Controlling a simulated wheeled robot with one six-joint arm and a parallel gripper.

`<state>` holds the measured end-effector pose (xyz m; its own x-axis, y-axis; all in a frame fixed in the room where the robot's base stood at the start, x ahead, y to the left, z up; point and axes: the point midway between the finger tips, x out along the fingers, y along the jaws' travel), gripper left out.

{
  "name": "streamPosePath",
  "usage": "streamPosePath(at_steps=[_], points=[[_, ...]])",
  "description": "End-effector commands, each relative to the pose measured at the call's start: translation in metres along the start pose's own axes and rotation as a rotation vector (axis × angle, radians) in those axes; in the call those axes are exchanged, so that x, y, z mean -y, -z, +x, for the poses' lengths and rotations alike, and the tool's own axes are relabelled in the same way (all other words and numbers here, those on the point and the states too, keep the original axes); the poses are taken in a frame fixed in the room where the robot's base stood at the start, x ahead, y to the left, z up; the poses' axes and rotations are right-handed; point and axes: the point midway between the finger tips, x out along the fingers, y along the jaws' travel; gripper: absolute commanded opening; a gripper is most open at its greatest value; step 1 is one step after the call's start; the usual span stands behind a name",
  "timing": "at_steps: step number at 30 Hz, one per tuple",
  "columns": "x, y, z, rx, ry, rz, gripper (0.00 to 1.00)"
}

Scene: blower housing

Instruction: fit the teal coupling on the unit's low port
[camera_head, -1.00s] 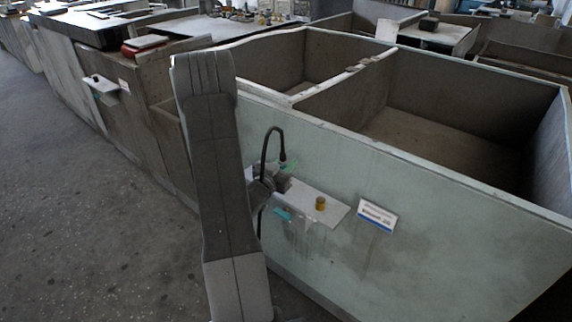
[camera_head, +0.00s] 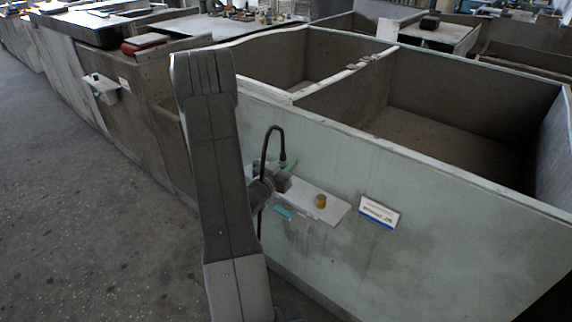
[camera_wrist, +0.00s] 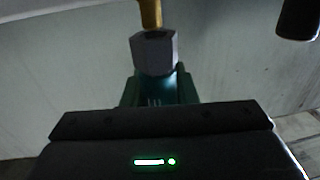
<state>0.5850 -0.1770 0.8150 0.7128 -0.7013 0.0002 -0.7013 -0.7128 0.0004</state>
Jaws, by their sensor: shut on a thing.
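The teal coupling (camera_wrist: 154,90) is in my gripper (camera_wrist: 158,88), with the fingers shut on it at either side, in the wrist view. A grey hex-shaped end (camera_wrist: 154,52) points away from my gripper. A yellow brass-coloured piece (camera_wrist: 150,14) shows just beyond the hex end; I cannot tell whether they touch. In the head view my gripper (camera_head: 285,180) is beside the pale green wall, above the left part of a grey shelf. A small green part (camera_head: 290,166) shows there, too small to identify. I cannot pick out the low port for certain.
A brass-coloured cylinder (camera_head: 320,201) stands on the grey shelf (camera_head: 335,208). A teal patch (camera_head: 284,212) shows at the shelf's front edge. A black hose (camera_head: 264,150) arches beside my gripper. A white label plate (camera_head: 379,212) is on the wall to the right.

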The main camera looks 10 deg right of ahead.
Motion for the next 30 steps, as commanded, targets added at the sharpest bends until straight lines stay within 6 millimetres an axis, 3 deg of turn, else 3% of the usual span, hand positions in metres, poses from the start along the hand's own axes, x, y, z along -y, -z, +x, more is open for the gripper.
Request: streamPosePath(at_steps=[30], points=[[0.000,-0.022,0.000,-0.001,0.000,0.000,0.00]])
